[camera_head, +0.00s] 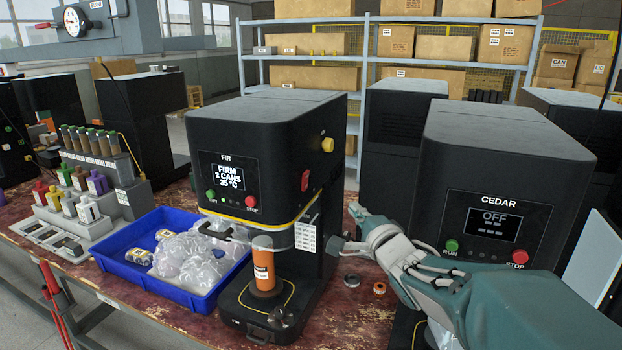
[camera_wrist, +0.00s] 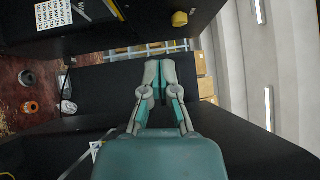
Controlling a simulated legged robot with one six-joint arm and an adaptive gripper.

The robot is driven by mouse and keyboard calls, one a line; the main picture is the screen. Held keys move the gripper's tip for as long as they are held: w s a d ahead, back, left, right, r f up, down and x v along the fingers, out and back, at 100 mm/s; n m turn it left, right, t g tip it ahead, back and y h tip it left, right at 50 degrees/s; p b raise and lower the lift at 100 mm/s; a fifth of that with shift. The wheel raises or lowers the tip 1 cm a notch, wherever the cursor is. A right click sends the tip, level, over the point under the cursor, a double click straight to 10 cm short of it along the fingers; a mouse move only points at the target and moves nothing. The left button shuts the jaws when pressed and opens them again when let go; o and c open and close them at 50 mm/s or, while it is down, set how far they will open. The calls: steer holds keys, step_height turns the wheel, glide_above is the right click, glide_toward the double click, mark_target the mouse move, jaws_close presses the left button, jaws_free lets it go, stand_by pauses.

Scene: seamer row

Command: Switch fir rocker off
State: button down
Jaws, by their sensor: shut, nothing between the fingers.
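Which way the rocker is tipped is too small to tell. My gripper (camera_head: 354,209) is shut and empty, to the right of the fir machine and lower than the rocker, apart from it.
The cedar machine (camera_head: 500,160), its display reading OFF, stands close on the right behind my arm. An orange can (camera_head: 263,265) stands on the fir machine's base. A blue tray (camera_head: 120,260) lies left. Small round parts (camera_head: 379,288) lie on the bench between the machines.

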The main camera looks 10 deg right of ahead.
mark_target(306, 181)
steer(key=shift+w+a, duration=0.15)
steer(key=shift+a, duration=0.25)
steer(key=w+a+r, duration=0.1)
steer(key=w+a, duration=0.4)
steer(key=w, duration=0.7)
steer(key=shift+r, duration=0.2)
steer(key=shift+w+a+r, duration=0.1)
steer(key=shift+a, duration=0.05)
